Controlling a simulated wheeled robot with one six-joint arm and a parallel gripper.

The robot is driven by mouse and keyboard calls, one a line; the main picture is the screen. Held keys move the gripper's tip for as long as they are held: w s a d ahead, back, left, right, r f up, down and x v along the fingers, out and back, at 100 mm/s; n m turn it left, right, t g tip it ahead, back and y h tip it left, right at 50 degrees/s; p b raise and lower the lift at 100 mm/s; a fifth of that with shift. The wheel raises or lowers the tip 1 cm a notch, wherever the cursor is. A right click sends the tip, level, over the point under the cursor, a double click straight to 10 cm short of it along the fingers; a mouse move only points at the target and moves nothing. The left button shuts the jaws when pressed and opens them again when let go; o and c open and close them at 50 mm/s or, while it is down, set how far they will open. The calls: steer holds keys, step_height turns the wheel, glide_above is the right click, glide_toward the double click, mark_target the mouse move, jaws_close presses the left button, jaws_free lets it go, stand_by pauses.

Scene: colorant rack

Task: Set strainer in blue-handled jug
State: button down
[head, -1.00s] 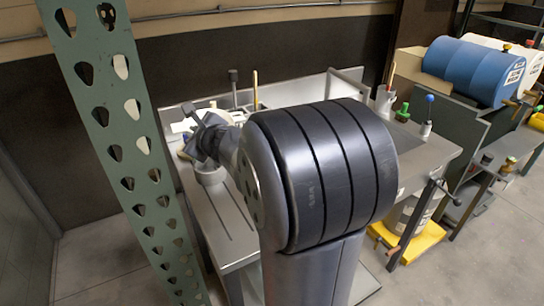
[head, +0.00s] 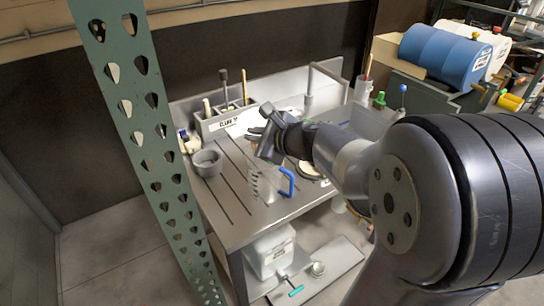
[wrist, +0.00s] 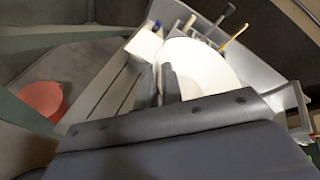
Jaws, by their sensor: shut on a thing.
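The clear jug (head: 262,187) with a blue handle (head: 288,182) stands on the grey bench in the head view, its handle to the right. My gripper (head: 267,143) is above and behind it in the picture. In the wrist view my gripper (wrist: 170,82) has its fingers close together against a large white round piece (wrist: 208,66), which looks like the strainer, and is shut on it. In the head view the strainer is mostly hidden by my gripper. The jug cannot be made out in the wrist view.
A grey cup (head: 207,164) stands left of the jug. A labelled tool holder (head: 229,122) is at the bench's back left. A green perforated post (head: 150,130) rises at the left. A raised pipe (head: 325,72) stands at the back right. A white container (head: 271,254) is below the bench.

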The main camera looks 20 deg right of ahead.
step_height(320, 180, down, 8)
steer(key=b, duration=0.1)
steer(key=shift+b, duration=0.3)
steer(key=shift+f+b, duration=0.65)
steer(key=shift+b, duration=0.2)
steer(key=c, duration=1.6)
jaws_free()
steer(key=shift+o, duration=0.2)
steer(key=shift+r, duration=0.1)
steer(key=r+p+v, duration=0.1)
steer(key=v, duration=1.1)
steer(key=shift+p, duration=0.4)
